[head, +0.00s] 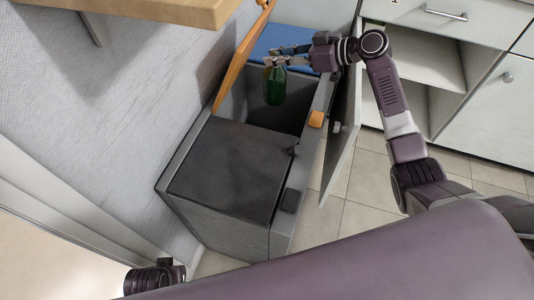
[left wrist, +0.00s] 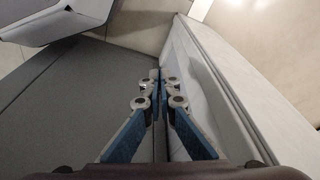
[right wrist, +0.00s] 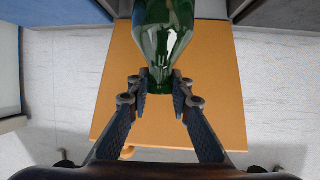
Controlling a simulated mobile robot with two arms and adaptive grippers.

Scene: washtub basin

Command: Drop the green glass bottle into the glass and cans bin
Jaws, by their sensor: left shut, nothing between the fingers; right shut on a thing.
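The green glass bottle (head: 276,88) hangs neck up from my right gripper (head: 272,56), over the open mouth of the middle bin (head: 232,94). That bin's orange lid (head: 243,56) stands raised against the wall side. In the right wrist view my right gripper (right wrist: 161,88) is shut on the neck of the bottle (right wrist: 163,30), with the orange lid (right wrist: 215,75) beyond. No label shows which bin is for glass and cans. My left gripper (left wrist: 158,78) is shut and empty in the left wrist view.
A bin with a closed dark grey lid (head: 231,168) stands nearer. A blue-lidded bin (head: 285,40) stands behind. An open cabinet door (head: 343,130) is right of the bins. A wooden shelf (head: 160,10) juts out at upper left. Tiled floor (head: 365,190) is clear.

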